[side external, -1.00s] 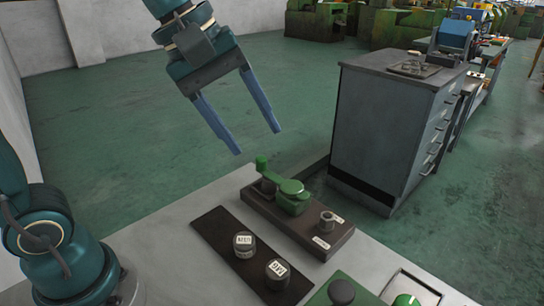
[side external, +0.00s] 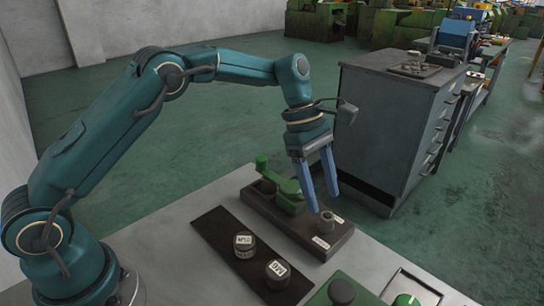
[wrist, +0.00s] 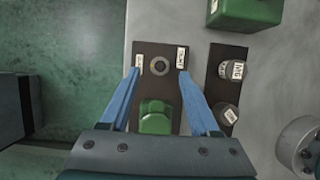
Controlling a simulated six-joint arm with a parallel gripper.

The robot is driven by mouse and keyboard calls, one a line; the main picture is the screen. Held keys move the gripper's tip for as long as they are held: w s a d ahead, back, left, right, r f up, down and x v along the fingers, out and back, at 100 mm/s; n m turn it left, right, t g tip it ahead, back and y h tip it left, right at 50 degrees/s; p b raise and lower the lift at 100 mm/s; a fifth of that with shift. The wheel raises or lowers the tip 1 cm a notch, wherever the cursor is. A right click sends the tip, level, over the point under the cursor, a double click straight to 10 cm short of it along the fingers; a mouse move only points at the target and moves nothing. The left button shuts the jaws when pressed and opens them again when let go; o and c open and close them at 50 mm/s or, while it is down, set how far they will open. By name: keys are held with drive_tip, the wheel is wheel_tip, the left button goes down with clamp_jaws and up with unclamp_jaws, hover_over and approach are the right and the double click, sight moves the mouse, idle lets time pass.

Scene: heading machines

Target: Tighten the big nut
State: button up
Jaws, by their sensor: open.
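A grey nut-like piece (side external: 327,222) stands at the near right end of a dark brown block (side external: 262,209); it also shows in the wrist view (wrist: 159,66), between two white labels. My gripper (side external: 324,203) is open and empty, with its blue fingers pointing down above that end of the block. In the wrist view the fingertips (wrist: 158,72) lie to either side of the grey piece, apparently above it. Two labelled dark round pieces (side external: 244,244) (side external: 277,272) stand on a dark mat (side external: 215,228). I cannot tell which piece is the big nut.
A green lever part (side external: 290,188) sits on the block behind the gripper. A green box with a black button (side external: 341,291) and a framed panel with a green button (side external: 406,300) stand at the front right. A grey cabinet (side external: 385,125) stands behind. The pale table (side external: 165,228) is clear at left.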

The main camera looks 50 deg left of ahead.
sight(327, 216)
drive_tip(key=shift+x, duration=2.1)
clamp_jaws()
drive_tip(key=shift+w+m+g, duration=0.2)
drive_tip(key=shift+m+g, duration=0.5)
drive_tip(key=shift+m, duration=1.2)
drive_tip(key=shift+r+m, duration=0.1)
drive_tip(key=shift+m, duration=0.3)
unclamp_jaws()
drive_tip(key=shift+s+y, duration=0.1)
drive_tip(key=shift+y, duration=0.2)
